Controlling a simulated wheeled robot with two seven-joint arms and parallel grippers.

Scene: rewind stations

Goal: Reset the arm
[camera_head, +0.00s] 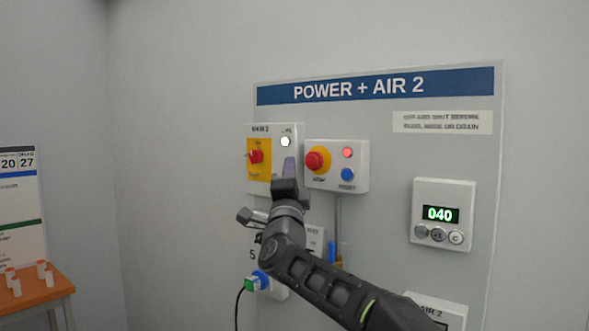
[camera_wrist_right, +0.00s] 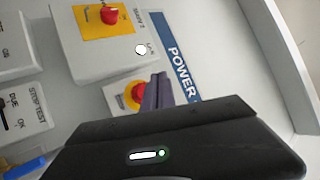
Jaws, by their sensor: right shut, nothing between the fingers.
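My right gripper (camera_head: 289,167) is shut and empty in front of the wall panel, its fingers pointing up between two boxes. It also shows in the right wrist view (camera_wrist_right: 159,90). The stop and reset box (camera_head: 328,182) carries a red mushroom button (camera_head: 316,160) on a yellow collar, a lit red lamp (camera_head: 347,153) and a blue button (camera_head: 347,174) labelled RESET. In the wrist view the fingers partly cover this box and its red button (camera_wrist_right: 137,95); the blue button is hidden there. My left gripper is out of view.
The MAIN 2 box (camera_head: 257,130) has a red rotary switch (camera_head: 257,157) and a white lamp (camera_head: 285,141). A display box (camera_head: 443,188) reads 040. A green and blue connector (camera_head: 257,281) sits lower. An orange table (camera_head: 42,290) with small bottles stands left.

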